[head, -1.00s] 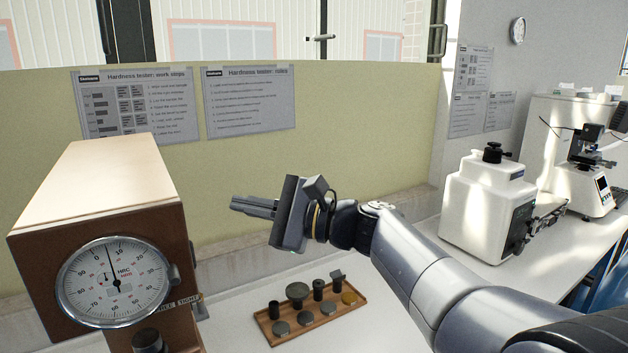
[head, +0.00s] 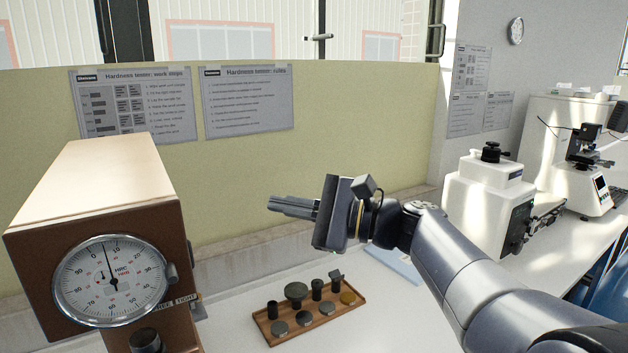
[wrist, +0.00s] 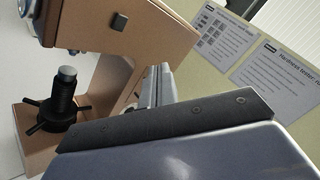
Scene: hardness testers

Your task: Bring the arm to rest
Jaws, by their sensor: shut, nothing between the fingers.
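My gripper (head: 292,206) is raised above the bench in the middle of the head view, with its fingers together, pointing left and holding nothing. In the wrist view its fingers (wrist: 157,84) point up the picture, beside the brown hardness tester. My arm runs from the gripper down to the lower right of the head view. The brown hardness tester (head: 60,220) with a round dial (head: 112,280) stands at the left, apart from the gripper. The wrist view shows its spindle with a handwheel (wrist: 60,105).
A wooden tray (head: 258,325) with several dark samples and one brass-coloured piece lies on the bench below the gripper. A light blue sheet (head: 405,268) lies behind the arm. A white tester (head: 480,205) and a microscope-like instrument (head: 588,180) stand at the right. Posters hang behind.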

